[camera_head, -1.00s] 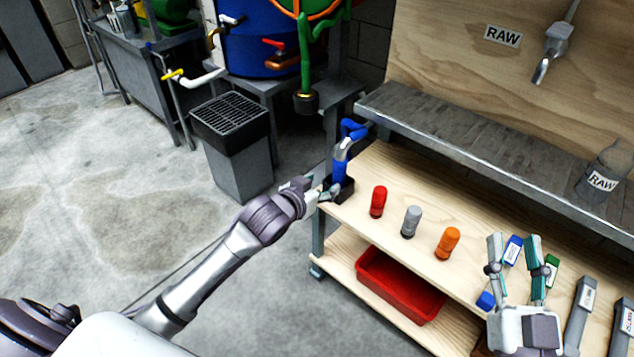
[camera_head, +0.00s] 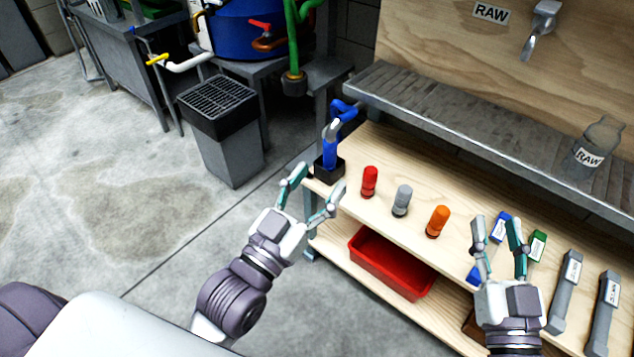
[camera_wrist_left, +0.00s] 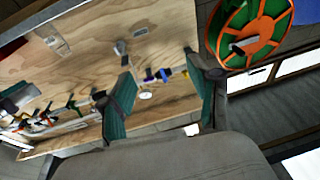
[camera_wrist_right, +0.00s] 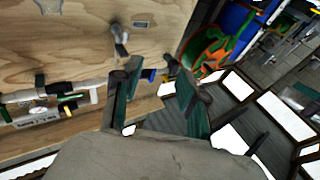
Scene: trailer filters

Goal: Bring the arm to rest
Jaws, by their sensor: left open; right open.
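My left gripper (camera_head: 312,192) is open and empty, in front of the bench's left end. It is apart from the blue-handled tool (camera_head: 331,146), which stands in a black holder (camera_head: 328,170) at the bench's left corner. In the left wrist view its teal fingers (camera_wrist_left: 160,105) are spread with nothing between them. My right gripper (camera_head: 499,245) is open, above the bench's right part. Behind its fingers lie a blue-labelled piece (camera_head: 501,226) and a green piece (camera_head: 537,244). In the right wrist view its fingers (camera_wrist_right: 155,100) are spread and empty.
Red (camera_head: 369,182), grey (camera_head: 402,200) and orange (camera_head: 438,221) cylinders stand on the wooden bench. A red bin (camera_head: 392,264) sits on the lower shelf. A labelled bottle (camera_head: 597,150) stands on the metal shelf (camera_head: 450,118). A grated grey bin (camera_head: 222,130) is at left; the floor there is clear.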

